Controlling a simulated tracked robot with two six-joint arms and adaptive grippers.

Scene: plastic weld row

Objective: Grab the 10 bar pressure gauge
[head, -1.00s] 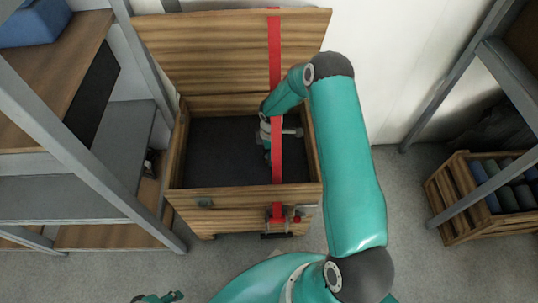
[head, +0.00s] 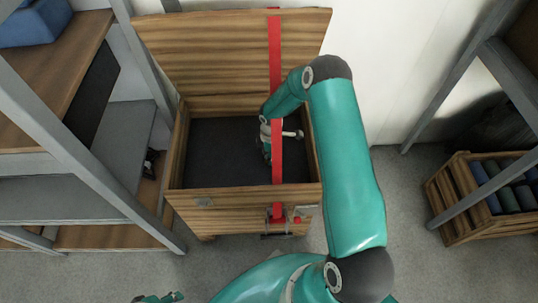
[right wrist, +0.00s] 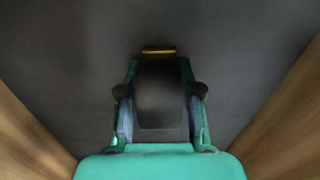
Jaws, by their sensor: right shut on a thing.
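My right gripper (head: 267,155) is down inside the open wooden chest (head: 244,188), partly hidden behind a red strap. In the right wrist view, the gripper (right wrist: 160,118) is shut on a dark, blocky object (right wrist: 161,92) with a brass-coloured strip at its far end. The object sits between the two fingers, above the dark chest floor. No dial or marking shows on it, so I cannot tell from its face whether it is the 10 bar pressure gauge. My left gripper (head: 158,298) barely shows at the bottom edge; its jaws are unclear.
The red strap (head: 276,100) runs down across the chest opening to a latch on its front. The raised lid (head: 210,50) stands behind. Grey metal shelving (head: 75,160) is at left. A slatted crate (head: 470,212) with dark rolls stands at right.

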